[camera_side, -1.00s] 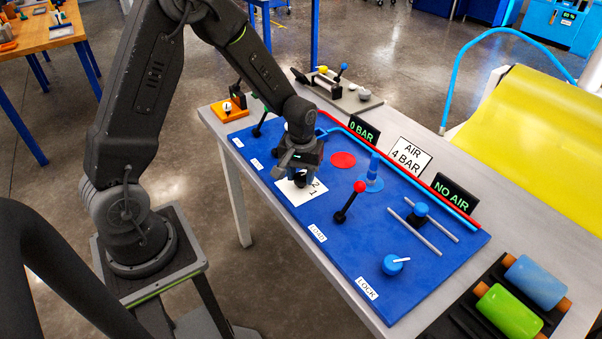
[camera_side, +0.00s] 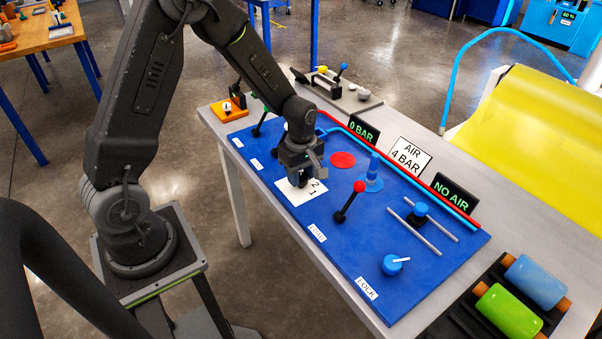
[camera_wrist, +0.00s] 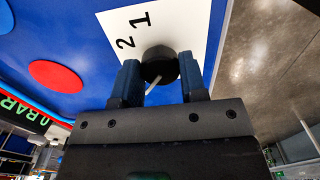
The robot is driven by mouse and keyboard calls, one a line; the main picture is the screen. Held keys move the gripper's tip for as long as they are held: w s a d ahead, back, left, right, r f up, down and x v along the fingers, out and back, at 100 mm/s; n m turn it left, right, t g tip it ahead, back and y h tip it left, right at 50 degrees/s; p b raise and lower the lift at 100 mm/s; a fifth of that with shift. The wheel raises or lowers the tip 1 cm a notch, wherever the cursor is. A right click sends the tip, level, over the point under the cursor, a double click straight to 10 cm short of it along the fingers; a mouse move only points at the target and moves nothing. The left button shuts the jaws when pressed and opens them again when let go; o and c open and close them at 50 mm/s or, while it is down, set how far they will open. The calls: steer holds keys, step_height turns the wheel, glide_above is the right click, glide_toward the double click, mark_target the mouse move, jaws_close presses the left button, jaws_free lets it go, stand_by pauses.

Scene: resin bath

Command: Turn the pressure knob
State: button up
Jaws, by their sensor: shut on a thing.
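The pressure knob (camera_wrist: 160,67) is a dark round knob with a pale pointer line, on a white dial plate (camera_wrist: 187,22) marked 1 and 2. My gripper (camera_wrist: 158,80) points down at it in the wrist view, with one blue finger on each side, shut on the knob. In the side view my gripper (camera_side: 298,178) is low over the white plate (camera_side: 312,197) and hides most of the knob. The pressure display (camera_side: 363,129) reads 0 BAR. A white sign (camera_side: 408,158) reads AIR 4 BAR, and another display (camera_side: 454,194) reads NO AIR.
On the blue panel (camera_side: 330,260), a red-tipped lever (camera_side: 349,203), a blue stepped post (camera_side: 373,175) and a blue LOCK knob (camera_side: 393,265) stand right of my gripper. A red disc (camera_side: 342,160) lies behind it. Green and blue rolls (camera_side: 508,312) sit at the right.

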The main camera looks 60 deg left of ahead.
mark_target(301, 176)
steer(key=shift+n, duration=1.3)
steer(key=o, duration=0.9)
steer(key=shift+o, duration=0.2)
step_height(301, 176, up, 14)
